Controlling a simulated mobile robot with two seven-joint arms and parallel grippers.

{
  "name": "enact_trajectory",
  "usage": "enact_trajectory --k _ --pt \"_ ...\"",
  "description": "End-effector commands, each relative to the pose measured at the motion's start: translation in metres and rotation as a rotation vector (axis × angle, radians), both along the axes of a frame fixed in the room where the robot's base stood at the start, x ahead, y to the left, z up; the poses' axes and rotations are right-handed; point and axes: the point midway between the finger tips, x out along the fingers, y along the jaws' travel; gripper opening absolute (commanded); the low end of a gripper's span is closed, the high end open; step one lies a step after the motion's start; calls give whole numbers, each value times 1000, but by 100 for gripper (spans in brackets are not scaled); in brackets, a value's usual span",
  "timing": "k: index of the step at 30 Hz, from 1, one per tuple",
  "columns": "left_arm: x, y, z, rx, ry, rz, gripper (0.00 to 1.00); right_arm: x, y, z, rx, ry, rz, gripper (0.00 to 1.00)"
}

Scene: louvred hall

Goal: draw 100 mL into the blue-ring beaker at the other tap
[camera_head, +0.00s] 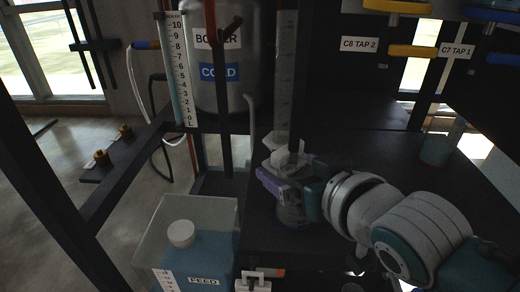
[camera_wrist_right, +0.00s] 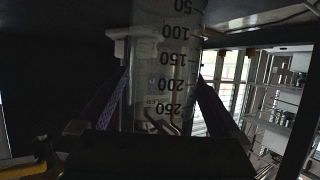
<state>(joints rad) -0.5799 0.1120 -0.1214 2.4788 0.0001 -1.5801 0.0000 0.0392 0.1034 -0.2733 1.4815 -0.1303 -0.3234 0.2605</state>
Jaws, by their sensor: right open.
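A tall clear graduated cylinder (camera_head: 287,75) rises at the centre of the head view; its lower part is hidden by my right gripper. My right gripper (camera_head: 285,170) reaches in from the right at its lower part. In the right wrist view a clear graduated vessel (camera_wrist_right: 165,65), marked 50 to 250 upside down, stands between the open fingers; contact is unclear. A dim round base (camera_head: 293,215) shows below the gripper. A teal-toned vessel (camera_head: 438,150) stands at the right; I cannot make out a blue ring. Yellow (camera_head: 412,51) and blue (camera_head: 502,59) handles flank labels C8 TAP 2 (camera_head: 360,45) and C7 TAP 1 (camera_head: 456,52). My left gripper is out of view.
A metal boiler (camera_head: 222,95) labelled COLD with a level gauge (camera_head: 177,75) stands behind at left. A clear FEED tank (camera_head: 197,215) with blue contents stands front left. The dark bench top (camera_head: 390,150) has free room between the gripper and the teal vessel.

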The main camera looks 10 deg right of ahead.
Motion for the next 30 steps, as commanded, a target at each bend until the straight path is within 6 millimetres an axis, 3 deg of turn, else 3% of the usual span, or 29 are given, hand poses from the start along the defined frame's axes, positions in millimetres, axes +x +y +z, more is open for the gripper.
enact_trajectory --k 10,30 --pt "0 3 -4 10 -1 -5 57 9 2 -3 0 1 1 99" --pt "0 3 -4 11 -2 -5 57 8 1 -3 -1 1 0 24"
